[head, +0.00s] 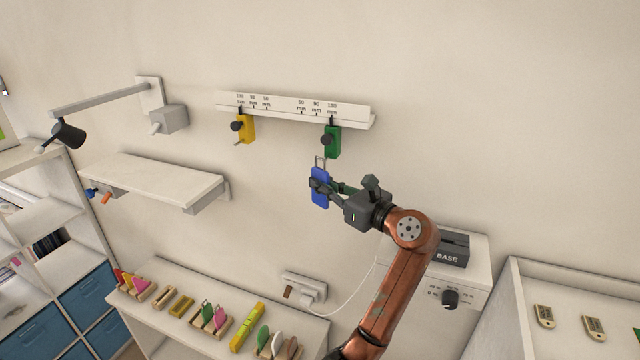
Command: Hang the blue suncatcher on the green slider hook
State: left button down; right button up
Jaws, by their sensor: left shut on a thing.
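The blue suncatcher (320,199) is an upright blue plate with a thin wire loop (320,163) on top. My left gripper (322,186) is shut on it and holds it in front of the wall. The green slider (333,143) hangs from the white scale rail above, with a black knob on its front. The loop shows just below and left of the green slider's lower end. Its small hook is hard to make out, and I cannot tell whether the loop touches it. My right gripper is out of view.
The yellow slider (246,129) sits left on the same rail (293,107). A wall shelf (157,180) and a lamp (69,134) are at left. Coloured glass pieces stand in racks on the low table (182,339). A white box with a dial (450,299) is at right.

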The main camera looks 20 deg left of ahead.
pick_arm(q)
jog(key=shift+w+p, duration=0.45)
jog(key=shift+w, duration=0.15)
jog(key=shift+w+a, duration=0.1)
jog(key=shift+w, duration=0.25)
jog(key=shift+w+p, duration=0.35)
jog(key=shift+p, duration=0.2)
jog(key=shift+w, duration=0.4)
jog(key=shift+w+p, duration=0.1)
jog(key=shift+p, duration=0.25)
jog(key=shift+w, duration=0.35)
jog(key=shift+f+p, duration=0.5)
jog(key=shift+f, duration=0.05)
dwell(1.4)
jog(key=c, duration=2.4)
grip_release()
jog(key=shift+o, duration=0.4)
